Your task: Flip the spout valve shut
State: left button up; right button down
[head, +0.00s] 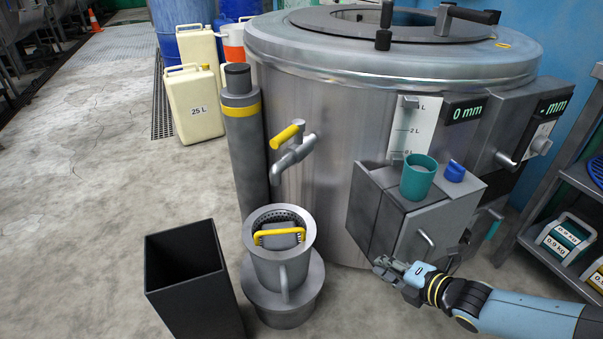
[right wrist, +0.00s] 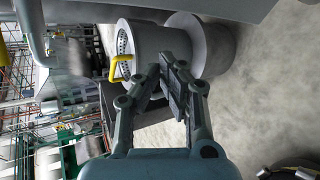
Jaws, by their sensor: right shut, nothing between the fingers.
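The spout valve (head: 287,134) has a yellow lever above a grey metal spout (head: 293,156) on the front of the big steel drum (head: 320,130). The lever slants from lower left to upper right, roughly along the spout in the picture. My right gripper (head: 383,266) is shut and empty, low in front of the grey box on the drum, well to the right of and below the valve. In the right wrist view its fingers (right wrist: 167,82) are together, with nothing between them. I cannot clearly make out the valve there. My left gripper is not in view.
A perforated pot (head: 268,269) with a yellow-handled insert stands below the spout on a round base. A dark open bin (head: 185,280) stands left of it. The grey box (head: 420,220) carries a teal cup (head: 417,180) and a blue cap (head: 455,171). A shelf stands right.

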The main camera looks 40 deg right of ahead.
aim_at(288, 139)
pick_arm(q)
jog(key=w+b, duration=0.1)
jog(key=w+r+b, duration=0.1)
jog(key=b, duration=0.1)
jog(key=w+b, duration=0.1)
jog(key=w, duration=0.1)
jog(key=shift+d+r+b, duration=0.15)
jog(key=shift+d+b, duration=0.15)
jog(key=shift+b, duration=0.1)
pick_arm(e)
jog(key=w+r+n+t+y, duration=0.3)
jog(key=w+r+n, duration=0.3)
jog(key=r+n, duration=0.3)
jog(key=w+a+r+n+t+y, duration=0.1)
jog(key=w+r+n+t+y, duration=0.2)
jog(key=r+n, duration=0.6)
jog(key=w+n+y, duration=0.2)
jog(key=w, duration=0.1)
jog(key=shift+r+t, duration=0.3)
jog(key=shift+r, duration=0.05)
jog(key=shift+w, duration=0.2)
